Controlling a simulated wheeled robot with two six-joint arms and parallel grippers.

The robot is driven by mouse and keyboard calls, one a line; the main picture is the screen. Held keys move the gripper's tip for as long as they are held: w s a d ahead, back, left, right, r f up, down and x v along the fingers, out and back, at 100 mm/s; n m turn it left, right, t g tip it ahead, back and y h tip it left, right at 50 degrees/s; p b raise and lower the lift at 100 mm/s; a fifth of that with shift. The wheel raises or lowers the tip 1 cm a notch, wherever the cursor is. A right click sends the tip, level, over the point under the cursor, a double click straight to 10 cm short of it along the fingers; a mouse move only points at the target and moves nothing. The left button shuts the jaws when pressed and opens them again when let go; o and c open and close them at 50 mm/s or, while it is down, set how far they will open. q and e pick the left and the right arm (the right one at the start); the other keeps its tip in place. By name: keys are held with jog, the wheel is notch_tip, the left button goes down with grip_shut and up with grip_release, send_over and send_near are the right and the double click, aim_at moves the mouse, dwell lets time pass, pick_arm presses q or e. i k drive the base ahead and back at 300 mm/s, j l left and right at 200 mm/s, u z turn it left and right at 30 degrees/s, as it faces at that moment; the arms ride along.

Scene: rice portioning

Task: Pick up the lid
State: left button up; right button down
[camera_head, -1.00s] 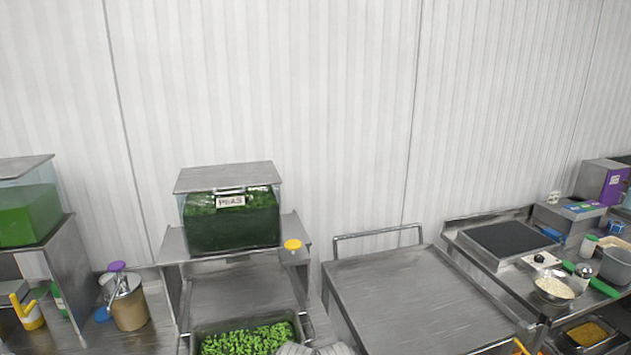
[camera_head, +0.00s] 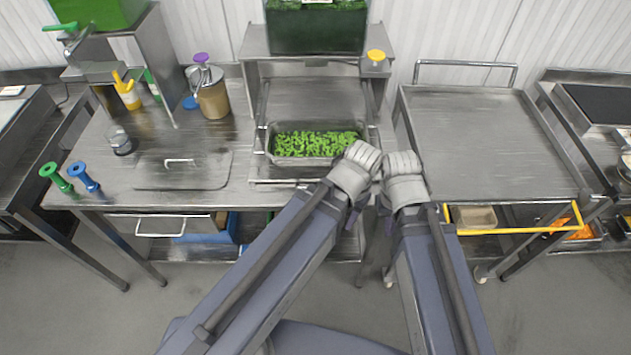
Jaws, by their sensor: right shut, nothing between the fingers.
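A flat rectangular steel lid (camera_head: 211,176) with a raised handle lies on the steel counter, left of the tray of peas. My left gripper (camera_head: 359,160) is at the front right corner of that tray, well to the right of the lid. Its fingers are mostly hidden, so I cannot tell whether it is open. My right gripper (camera_head: 403,172) is just beside it, at the left front of the bare steel cart. It is shut and empty. Neither gripper touches the lid.
The steel tray (camera_head: 273,154) holds green peas under a dispenser (camera_head: 315,32). A brown canister (camera_head: 212,100), a clear jar (camera_head: 121,143), and green (camera_head: 55,177) and blue (camera_head: 84,177) handled tools stand around the lid. The cart top (camera_head: 480,135) is clear.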

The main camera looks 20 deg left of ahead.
aim_at(206, 168)
jog(key=u, duration=1.55)
jog(key=k+j, duration=0.05)
jog(key=j, duration=0.05)
